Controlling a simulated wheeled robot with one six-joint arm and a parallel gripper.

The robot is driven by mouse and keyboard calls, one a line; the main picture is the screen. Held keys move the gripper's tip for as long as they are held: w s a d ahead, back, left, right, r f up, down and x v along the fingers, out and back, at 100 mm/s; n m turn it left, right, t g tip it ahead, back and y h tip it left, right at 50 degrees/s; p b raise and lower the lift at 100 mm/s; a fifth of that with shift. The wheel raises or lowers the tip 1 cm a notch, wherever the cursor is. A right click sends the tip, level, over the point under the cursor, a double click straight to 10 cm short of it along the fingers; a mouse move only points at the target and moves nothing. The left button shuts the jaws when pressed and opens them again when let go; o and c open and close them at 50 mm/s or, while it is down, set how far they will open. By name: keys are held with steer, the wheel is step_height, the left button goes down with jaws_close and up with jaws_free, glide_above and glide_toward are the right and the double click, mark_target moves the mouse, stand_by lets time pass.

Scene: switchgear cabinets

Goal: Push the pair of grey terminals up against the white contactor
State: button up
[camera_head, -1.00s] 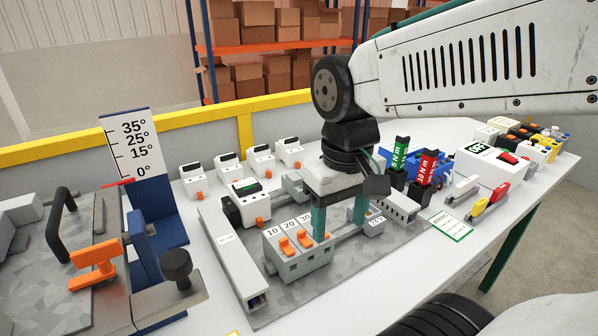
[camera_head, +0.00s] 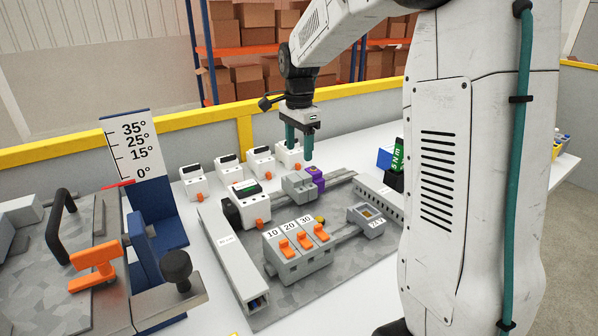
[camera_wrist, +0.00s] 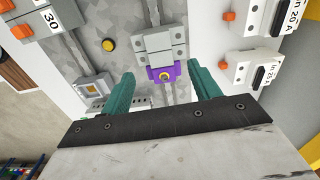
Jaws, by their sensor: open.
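The pair of grey terminals (camera_head: 297,186) sits on the back rail. A purple block (camera_head: 316,176) adjoins its right side. The white contactor (camera_head: 250,205), with a green-marked top, stands to the left on the same rail, with a short gap between them. In the wrist view the terminals (camera_wrist: 160,44) are at top centre, with the purple block (camera_wrist: 163,75) and its yellow centre below them. My gripper (camera_head: 299,150) is open and empty, pointing down above the rail area. In the wrist view its teal fingers (camera_wrist: 162,77) appear on either side of the purple block, seemingly above it.
The 10-20-30 block (camera_head: 297,252) with orange levers stands in front, beside a grey rail unit (camera_head: 366,220). Several white breakers (camera_head: 228,168) stand behind. A slotted duct (camera_head: 380,198) lies right. My arm hides the table's right part.

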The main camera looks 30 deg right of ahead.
mark_target(299, 176)
steer(key=shift+f, duration=0.5)
step_height(299, 176, down, 7)
steer(key=shift+r, duration=0.1)
